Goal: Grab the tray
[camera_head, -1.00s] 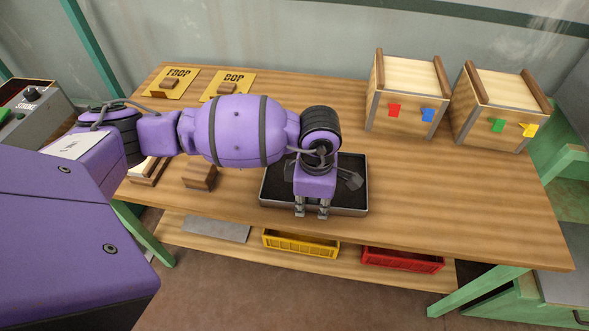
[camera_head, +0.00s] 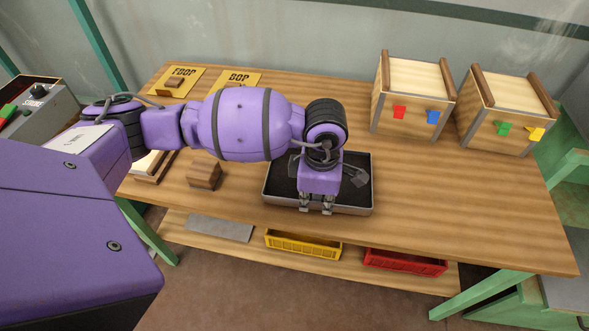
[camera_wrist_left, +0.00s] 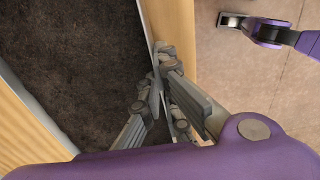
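The tray (camera_head: 268,197) is a shallow dark box with a grey metal rim and a black, rough inside. It lies on the wooden bench near the front edge. My left gripper (camera_head: 316,204) points down at its front wall and covers part of it. In the left wrist view the fingers of my left gripper (camera_wrist_left: 163,85) close together over the tray wall (camera_wrist_left: 146,28), one on the inner side and one on the outer side. The dark inside of the tray (camera_wrist_left: 70,60) fills the left of that view. My right gripper is not in view.
A wooden block (camera_head: 204,176) lies left of the tray. Two wooden boxes with coloured tabs, one (camera_head: 414,95) and another (camera_head: 507,110), stand at the back right. Yellow (camera_head: 303,245) and red (camera_head: 405,263) crates sit on the lower shelf. The bench right of the tray is clear.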

